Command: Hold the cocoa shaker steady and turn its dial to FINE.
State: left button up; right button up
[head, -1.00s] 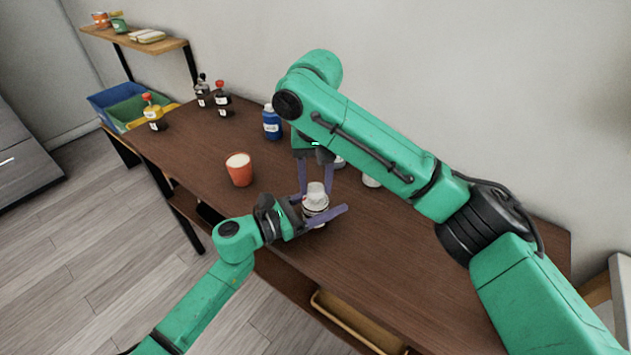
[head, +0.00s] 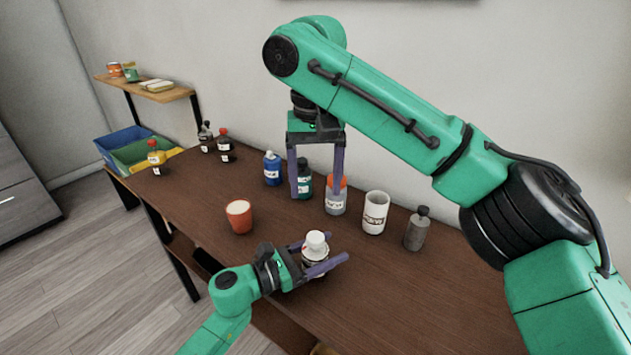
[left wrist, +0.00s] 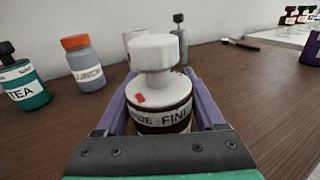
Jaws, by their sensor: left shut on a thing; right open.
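The cocoa shaker (head: 314,260) stands upright near the table's front edge, with a white knobbed dial (head: 316,241) on top. My left gripper (head: 322,254) is shut around its body from the front left. In the left wrist view the shaker (left wrist: 160,117) sits between the purple fingers. Its dark band carries a white label reading FINE, with "DE" partly visible to its left. A red mark (left wrist: 140,98) shows on the white shoulder, left of centre, nearer the "DE" text. My right gripper (head: 317,188) is open and empty, above and behind the shaker, apart from the dial.
Behind the shaker stand a blue bottle (head: 272,168), a green bottle (head: 304,180), an orange-capped jar (head: 336,202), a white mug-like container (head: 375,213) and a grey bottle (head: 416,231). An orange cup (head: 239,216) stands left of the shaker. The tabletop right of the shaker is clear.

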dwell(0.3)
pick_arm(q)
jog(key=o, duration=1.5)
jog(key=shift+c, duration=0.2)
